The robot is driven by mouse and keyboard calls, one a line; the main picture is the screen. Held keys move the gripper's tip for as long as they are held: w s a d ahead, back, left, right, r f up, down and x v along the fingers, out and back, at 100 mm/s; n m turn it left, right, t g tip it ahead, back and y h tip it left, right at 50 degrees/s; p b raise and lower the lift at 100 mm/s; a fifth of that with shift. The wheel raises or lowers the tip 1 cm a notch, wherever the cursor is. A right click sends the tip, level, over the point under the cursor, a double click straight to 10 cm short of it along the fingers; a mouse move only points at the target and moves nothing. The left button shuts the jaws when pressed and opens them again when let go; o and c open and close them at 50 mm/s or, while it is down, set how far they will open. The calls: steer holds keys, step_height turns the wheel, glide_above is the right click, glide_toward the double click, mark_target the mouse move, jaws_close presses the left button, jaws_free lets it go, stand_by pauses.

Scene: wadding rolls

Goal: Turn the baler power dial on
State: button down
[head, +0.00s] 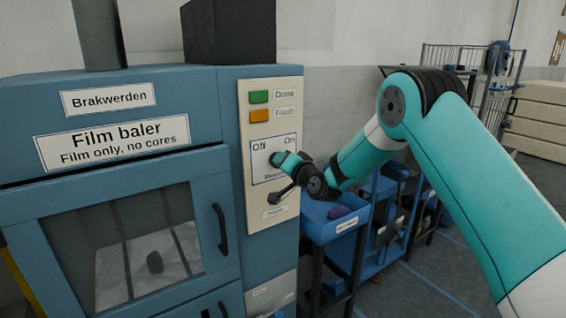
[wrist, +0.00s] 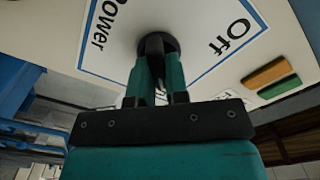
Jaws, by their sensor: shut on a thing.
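The baler's control panel (head: 272,92) is a cream plate with a blue-outlined dial field marked "Off" at left, "On" at right and "Power" below. The black power dial (wrist: 172,42) sits in that field in the wrist view. My gripper (wrist: 157,58) is shut on the dial, its two fingers on either side of the knob. In the head view my gripper (head: 277,159) reaches the panel from the right and covers the dial. Which way the dial points is hidden by the fingers.
Green (head: 259,97) and orange (head: 260,115) buttons sit above the dial. The blue film baler (head: 150,90) has a windowed door with a black handle (head: 219,229).

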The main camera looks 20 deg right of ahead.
steer(key=c, duration=1.1)
jaws_free()
steer(key=b+v, duration=0.8)
steer(key=v, duration=0.9)
steer(key=shift+s+r, duration=0.1)
steer(key=shift+s, duration=0.1)
